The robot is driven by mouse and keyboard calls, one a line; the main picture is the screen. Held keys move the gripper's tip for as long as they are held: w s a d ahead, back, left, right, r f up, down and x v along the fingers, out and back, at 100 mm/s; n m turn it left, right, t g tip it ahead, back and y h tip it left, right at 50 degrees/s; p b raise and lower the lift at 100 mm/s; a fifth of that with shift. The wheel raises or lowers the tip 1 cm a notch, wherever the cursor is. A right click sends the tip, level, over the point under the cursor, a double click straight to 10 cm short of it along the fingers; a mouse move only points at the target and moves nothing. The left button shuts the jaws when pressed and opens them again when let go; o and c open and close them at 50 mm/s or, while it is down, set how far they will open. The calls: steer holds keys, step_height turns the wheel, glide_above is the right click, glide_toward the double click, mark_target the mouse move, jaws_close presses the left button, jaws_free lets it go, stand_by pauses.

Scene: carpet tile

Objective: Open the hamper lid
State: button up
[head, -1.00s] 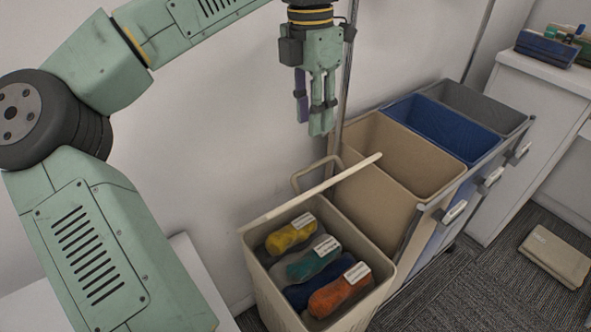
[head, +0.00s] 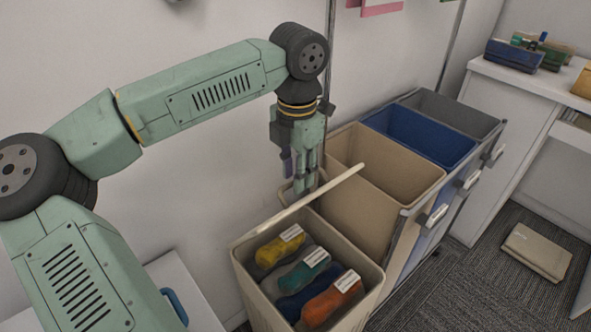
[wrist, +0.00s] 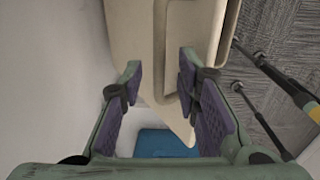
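The beige hamper (head: 262,292) stands at the lower middle of the head view. Its lid (head: 300,204) shows nearly edge-on as a pale strip, tilted up off the opening, so the contents are in plain sight. A beige loop handle (head: 286,190) shows behind the lid, partly covered by my gripper. My gripper (head: 305,188) points down behind the lid, close to the wall. In the wrist view my gripper (wrist: 160,72) is open, with purple pads apart and a beige panel beyond and between them. I cannot tell whether a finger touches the lid.
Several labelled coloured rolls (head: 303,275) lie in the hamper. A sorter with beige, blue (head: 425,135) and grey bins stands to the right. The white wall (head: 190,190) is close behind my gripper. A folded beige item (head: 538,250) lies on the carpet. A blue patch (wrist: 165,144) shows below my fingers.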

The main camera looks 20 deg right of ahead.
steer(key=shift+f, duration=0.1)
steer(key=shift+c, duration=0.4)
jaws_close()
stand_by(0.5)
